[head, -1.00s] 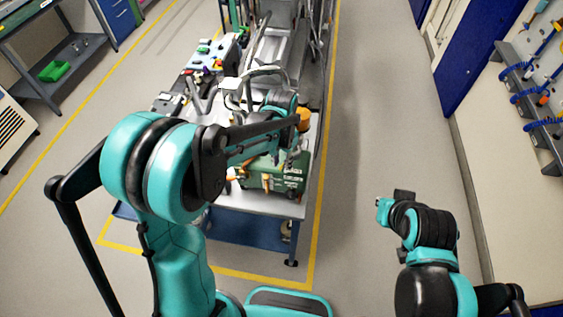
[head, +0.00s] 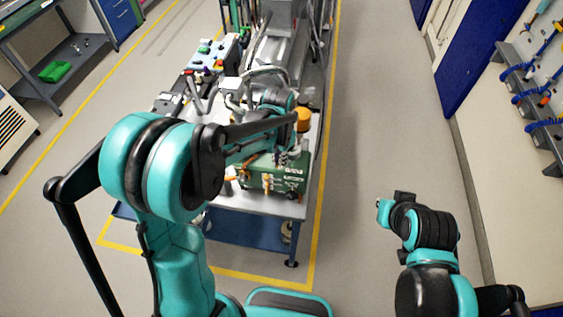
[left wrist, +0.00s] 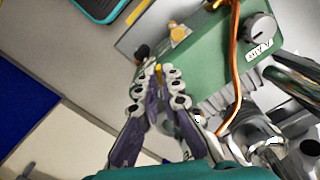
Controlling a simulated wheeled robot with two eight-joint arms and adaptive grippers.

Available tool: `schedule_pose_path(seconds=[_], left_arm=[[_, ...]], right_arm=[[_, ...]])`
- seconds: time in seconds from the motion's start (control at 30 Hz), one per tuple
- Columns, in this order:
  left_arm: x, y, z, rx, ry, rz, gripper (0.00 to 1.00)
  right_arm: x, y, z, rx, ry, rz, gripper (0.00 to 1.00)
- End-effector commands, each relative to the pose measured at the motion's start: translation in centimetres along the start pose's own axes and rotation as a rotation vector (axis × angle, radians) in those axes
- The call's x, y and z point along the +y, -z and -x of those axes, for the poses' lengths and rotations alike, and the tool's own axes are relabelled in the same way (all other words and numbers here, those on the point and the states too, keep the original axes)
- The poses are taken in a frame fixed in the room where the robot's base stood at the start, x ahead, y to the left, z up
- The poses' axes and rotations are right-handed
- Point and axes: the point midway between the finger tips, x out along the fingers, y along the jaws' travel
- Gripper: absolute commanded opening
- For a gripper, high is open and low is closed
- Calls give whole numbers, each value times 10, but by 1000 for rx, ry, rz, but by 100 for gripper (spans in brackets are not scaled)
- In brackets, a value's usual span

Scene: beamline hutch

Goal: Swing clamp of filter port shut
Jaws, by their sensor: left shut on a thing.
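The green unit (head: 255,178) stands on the near end of the bench in the head view. Its green face (left wrist: 205,55), with a grey knob and a brass fitting, fills the upper right of the left wrist view. My left gripper (left wrist: 158,85) is at the edge of this unit. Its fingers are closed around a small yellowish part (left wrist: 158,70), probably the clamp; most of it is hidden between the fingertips. In the head view my left arm hides much of this spot. My right arm shows at the lower right; its fingers cannot be made out.
An orange-brown cap (head: 304,115) stands behind the green unit. An orange cable (left wrist: 233,60) and metal pipes (left wrist: 295,80) lie close to my left gripper. A control box (head: 215,52) stands farther back on the bench. The floor right of the bench is clear.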

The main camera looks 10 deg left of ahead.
Motion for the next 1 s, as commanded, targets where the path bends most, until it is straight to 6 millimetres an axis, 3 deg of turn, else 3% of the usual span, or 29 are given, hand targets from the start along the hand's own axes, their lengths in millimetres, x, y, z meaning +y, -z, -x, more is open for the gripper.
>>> schedule_pose_path(seconds=[0.47, 1.0], left_arm=[[-44, 7, -1, -1, 1, -412, 0], [-82, 34, 0, -1, 1, -873, 0]], right_arm=[[0, -11, -15, 0, 0, 0, 0], [0, -18, -25, 0, 0, 0, 0]])
